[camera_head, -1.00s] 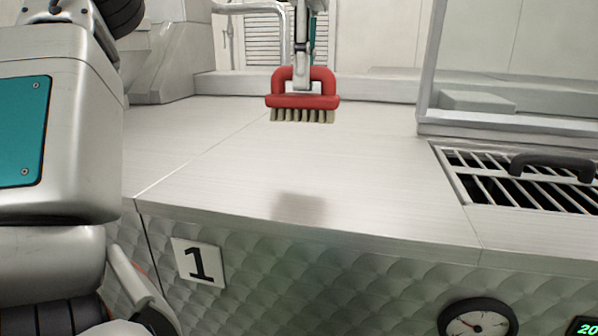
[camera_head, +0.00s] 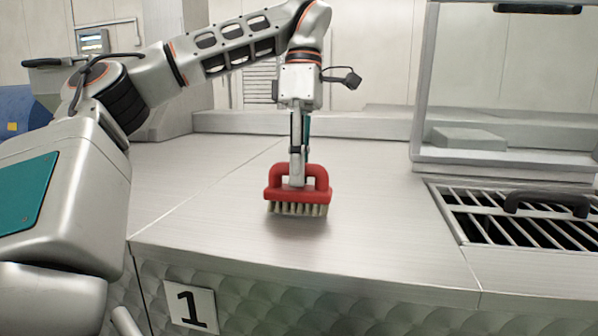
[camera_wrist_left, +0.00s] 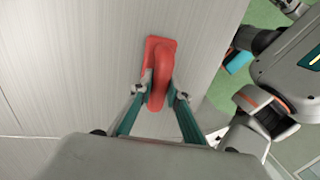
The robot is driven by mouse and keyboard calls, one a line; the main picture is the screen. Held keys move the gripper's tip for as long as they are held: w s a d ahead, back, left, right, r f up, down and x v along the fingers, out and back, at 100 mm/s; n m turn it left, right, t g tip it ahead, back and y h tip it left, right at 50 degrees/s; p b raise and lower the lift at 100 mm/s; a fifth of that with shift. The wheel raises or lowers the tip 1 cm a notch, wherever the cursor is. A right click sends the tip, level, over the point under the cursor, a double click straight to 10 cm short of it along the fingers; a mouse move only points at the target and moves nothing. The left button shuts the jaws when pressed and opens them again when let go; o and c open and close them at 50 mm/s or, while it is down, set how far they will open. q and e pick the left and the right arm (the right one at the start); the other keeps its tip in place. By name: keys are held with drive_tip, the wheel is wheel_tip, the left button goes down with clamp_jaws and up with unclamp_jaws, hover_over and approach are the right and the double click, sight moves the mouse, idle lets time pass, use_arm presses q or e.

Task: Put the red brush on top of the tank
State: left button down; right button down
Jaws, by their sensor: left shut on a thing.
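The red brush (camera_head: 297,190) has a looped red handle and pale bristles. My left gripper (camera_head: 297,178) comes down from above and is shut on its handle. The brush is upright, bristles down, over the bare metal top of the tank (camera_head: 365,215). The bristles are at or very close to the surface; I cannot tell if they touch. In the left wrist view, the two fingers (camera_wrist_left: 160,92) sit on either side of the red brush's handle (camera_wrist_left: 160,65). My right gripper is not in view.
A barred grate (camera_head: 520,215) with a dark handle is at the right of the top. A metal frame (camera_head: 420,100) stands behind it. A plate marked 1 (camera_head: 190,306) is on the quilted front. The top around the brush is clear.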

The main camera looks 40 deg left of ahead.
use_arm(q)
drive_tip(key=shift+f, duration=0.25)
drive_tip(key=shift+f, duration=0.1)
drive_tip(key=c, duration=1.9)
unclamp_jaws()
drive_tip(key=shift+f, duration=0.1)
drive_tip(key=r, duration=0.2)
drive_tip(key=w+r, duration=0.1)
drive_tip(key=r, duration=0.2)
drive_tip(key=a+r, duration=0.1)
drive_tip(key=r, duration=0.1)
drive_tip(key=shift+w+r, duration=0.2)
drive_tip(key=shift+r, duration=0.1)
